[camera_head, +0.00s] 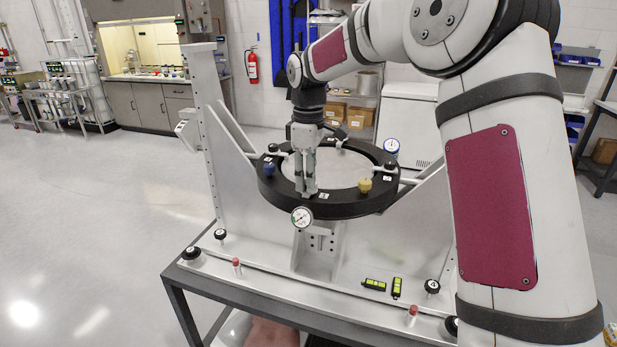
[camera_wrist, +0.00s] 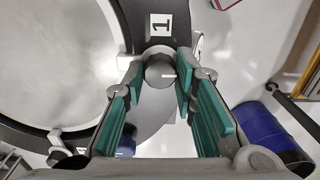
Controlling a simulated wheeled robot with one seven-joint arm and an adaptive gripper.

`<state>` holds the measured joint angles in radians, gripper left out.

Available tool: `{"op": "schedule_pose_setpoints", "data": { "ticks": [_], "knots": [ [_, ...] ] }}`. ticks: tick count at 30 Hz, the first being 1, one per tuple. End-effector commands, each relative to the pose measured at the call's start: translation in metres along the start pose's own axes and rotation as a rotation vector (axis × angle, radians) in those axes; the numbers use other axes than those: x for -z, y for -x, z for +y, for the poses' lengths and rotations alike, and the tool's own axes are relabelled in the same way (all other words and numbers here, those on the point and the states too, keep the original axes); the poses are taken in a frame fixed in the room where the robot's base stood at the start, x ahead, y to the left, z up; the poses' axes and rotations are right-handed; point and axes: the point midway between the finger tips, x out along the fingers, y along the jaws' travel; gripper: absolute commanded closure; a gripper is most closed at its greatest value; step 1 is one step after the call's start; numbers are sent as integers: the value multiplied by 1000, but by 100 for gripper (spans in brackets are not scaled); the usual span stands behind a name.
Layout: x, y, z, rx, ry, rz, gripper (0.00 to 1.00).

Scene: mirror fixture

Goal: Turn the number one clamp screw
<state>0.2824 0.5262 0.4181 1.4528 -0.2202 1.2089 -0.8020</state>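The number one clamp screw shows in the wrist view as a round grey knob (camera_wrist: 160,73) with a short white line on its face. It sits beside the "1" label (camera_wrist: 160,24) on the black ring (camera_head: 335,211). My gripper (camera_head: 307,192) points down at the front of the ring in the head view. In the wrist view my gripper (camera_wrist: 161,72) has its green-padded fingers on both sides of the knob, very close to it. I cannot tell whether the pads touch it. In the head view the fingers hide the screw.
A blue knob (camera_head: 269,169) and a yellow knob (camera_head: 365,185) stand on the ring. A dial gauge (camera_head: 302,217) is at its front, another (camera_head: 391,146) at its back right. Metal uprights flank the ring. Green levels (camera_head: 375,284) lie on the base plate.

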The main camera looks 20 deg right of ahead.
Motion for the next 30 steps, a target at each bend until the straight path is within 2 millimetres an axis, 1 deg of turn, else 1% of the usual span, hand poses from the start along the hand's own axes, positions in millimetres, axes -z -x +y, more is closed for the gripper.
{"op": "schedule_pose_setpoints", "data": {
  "ticks": [8, 14, 20, 30],
  "knots": [
    [1, 0, 0, 0, -29, 0, 100],
    [1, 0, 0, 0, -125, 0, 100],
    [1, 0, 1, -1, -288, 0, 100],
    [1, 0, 0, 0, -611, 1, 100]
  ]
}}
